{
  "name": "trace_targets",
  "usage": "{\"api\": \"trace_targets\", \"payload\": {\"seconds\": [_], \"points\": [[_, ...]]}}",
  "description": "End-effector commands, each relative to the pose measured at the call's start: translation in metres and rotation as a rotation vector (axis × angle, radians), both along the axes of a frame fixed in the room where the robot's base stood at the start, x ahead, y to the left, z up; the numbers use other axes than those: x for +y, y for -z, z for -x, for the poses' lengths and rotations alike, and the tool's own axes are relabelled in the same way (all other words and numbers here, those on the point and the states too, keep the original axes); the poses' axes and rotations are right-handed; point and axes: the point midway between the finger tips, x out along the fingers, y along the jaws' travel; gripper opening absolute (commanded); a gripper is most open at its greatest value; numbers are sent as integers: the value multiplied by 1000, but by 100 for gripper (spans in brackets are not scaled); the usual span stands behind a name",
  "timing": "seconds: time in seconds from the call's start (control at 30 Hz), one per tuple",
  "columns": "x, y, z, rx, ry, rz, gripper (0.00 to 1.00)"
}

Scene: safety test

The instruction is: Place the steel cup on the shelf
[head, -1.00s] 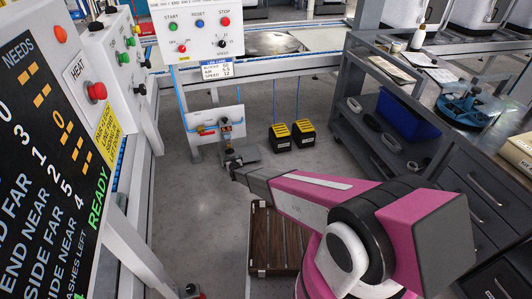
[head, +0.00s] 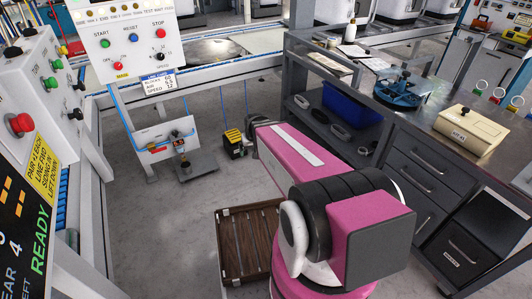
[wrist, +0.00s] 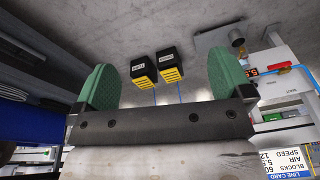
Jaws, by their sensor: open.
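I cannot pick out the steel cup with certainty. A small grey cylinder (wrist: 237,37) stands on a grey floor plate in the wrist view, but I cannot tell whether it is a cup. The grey shelf unit (head: 322,126) stands right of my arm in the head view, with an upper board and a lower shelf. My gripper (wrist: 167,76) shows two green pads wide apart with nothing between them. In the head view the gripper is hidden behind my pink arm.
A blue bin (head: 346,105) and several small rounded items occupy the lower shelf. A workbench with drawers (head: 412,172) stands at right. Black-and-yellow boxes (wrist: 170,66) and a wooden slatted crate (head: 230,246) are on the floor. Control panels (head: 130,42) stand at left.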

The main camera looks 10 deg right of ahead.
Motion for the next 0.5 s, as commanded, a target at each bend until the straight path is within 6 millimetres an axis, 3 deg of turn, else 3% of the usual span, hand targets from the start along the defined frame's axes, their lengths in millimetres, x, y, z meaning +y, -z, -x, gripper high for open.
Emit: {"api": "trace_targets", "payload": {"seconds": [0.03, 0.1, 0.2, 0.5], "points": [[-14, -19, 33, 43, 22, 11, 98], [-28, -34, 57, 99, 45, 26, 98], [-39, -46, 78, 150, 65, 39, 98], [-43, -50, 85, 175, 75, 45, 98]]}}
